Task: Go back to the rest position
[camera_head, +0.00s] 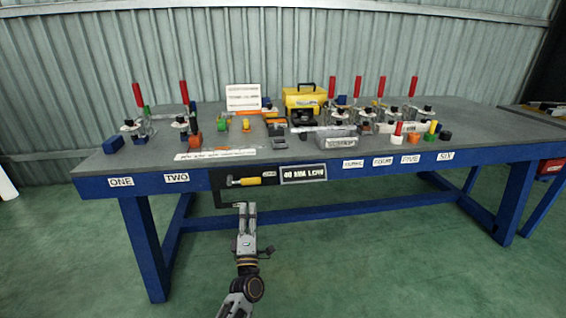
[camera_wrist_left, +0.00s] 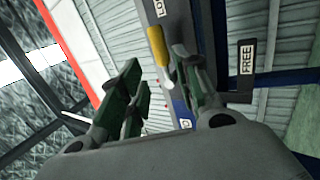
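My left gripper (camera_head: 246,207) is in front of the blue table's front edge, just below a dark panel (camera_head: 217,180) that holds a yellow-handled tool (camera_head: 252,181). In the left wrist view the two green-and-grey fingers of the gripper (camera_wrist_left: 163,80) stand apart with nothing between their tips. The yellow-handled tool (camera_wrist_left: 158,45) shows beyond the fingers, apart from them. My right gripper is in neither view.
The blue-framed table (camera_head: 330,189) has a grey top with red-handled clamps (camera_head: 184,92), a yellow toolbox (camera_head: 304,98), a grey bin (camera_head: 337,138) and small coloured parts. A second bench stands at the right. The green floor (camera_head: 400,270) in front is clear.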

